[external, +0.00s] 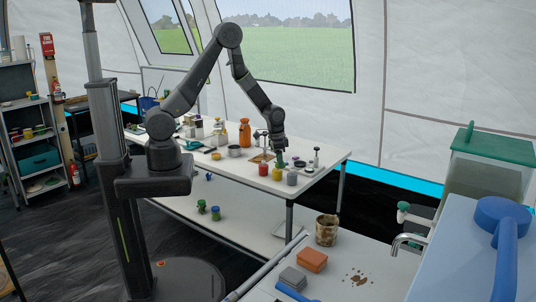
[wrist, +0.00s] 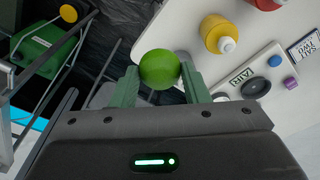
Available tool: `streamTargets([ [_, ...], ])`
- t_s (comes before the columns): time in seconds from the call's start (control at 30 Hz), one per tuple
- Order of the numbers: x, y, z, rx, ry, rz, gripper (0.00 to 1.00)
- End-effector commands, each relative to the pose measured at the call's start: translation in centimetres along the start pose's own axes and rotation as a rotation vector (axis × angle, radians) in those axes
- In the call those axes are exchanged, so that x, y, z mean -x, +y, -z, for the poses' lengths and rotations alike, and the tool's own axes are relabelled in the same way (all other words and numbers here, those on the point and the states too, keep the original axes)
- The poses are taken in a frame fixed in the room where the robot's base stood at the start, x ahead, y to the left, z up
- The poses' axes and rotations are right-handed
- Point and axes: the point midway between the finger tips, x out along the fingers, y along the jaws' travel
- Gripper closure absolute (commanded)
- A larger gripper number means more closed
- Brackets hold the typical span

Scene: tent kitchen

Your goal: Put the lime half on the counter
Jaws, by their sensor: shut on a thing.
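The lime half (wrist: 160,66) shows as a bright green rounded thing in the wrist view. My gripper (wrist: 160,78) is shut on it, with one green finger at each side. In the external view my gripper (external: 279,158) points down over the right part of a long white worktop (external: 325,162), among small jars. The lime half is too small to tell from the green fingers there. Its cut face is not seen. A second white counter (external: 340,285) stands in the front right. I cannot tell which surface is the named counter.
A red jar (external: 264,169), a yellow jar (external: 277,174) and a grey jar (external: 292,178) stand close to my gripper. An orange bottle (external: 245,132) is behind. The front counter holds a brown pot (external: 327,230), an orange box (external: 312,260) and brown crumbs.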

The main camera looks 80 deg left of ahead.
Motion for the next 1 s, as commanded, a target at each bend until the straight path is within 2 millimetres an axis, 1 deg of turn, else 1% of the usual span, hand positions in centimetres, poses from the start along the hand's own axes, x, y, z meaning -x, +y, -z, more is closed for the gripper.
streamTargets([
  [0.03, 0.2, 0.9, -0.5, 0.006, -0.001, 0.001, 0.84],
  [0.2, 0.4, 3.1, -1.8, 0.037, -0.001, 0.005, 0.84],
  [0.37, -0.2, 4.1, 0.4, 0.015, 0.001, 0.001, 0.84],
  [0.57, -0.7, 6.2, 3.7, -0.023, 0.002, -0.006, 0.84],
  [0.67, -1.1, 8.0, 5.8, -0.049, 0.003, -0.01, 0.84],
  [0.77, -1.4, 10.3, 8.2, -0.084, 0.002, -0.016, 0.84],
  [0.87, -1.7, 13.3, 10.9, -0.122, 0.003, -0.022, 0.84],
  [0.9, -1.8, 14.7, 11.9, -0.138, 0.002, -0.024, 0.84],
  [0.97, -1.9, 16.8, 13.2, -0.163, 0.002, -0.027, 0.84],
  [1.0, -2.0, 18.2, 14.1, -0.178, 0.002, -0.029, 0.84],
])
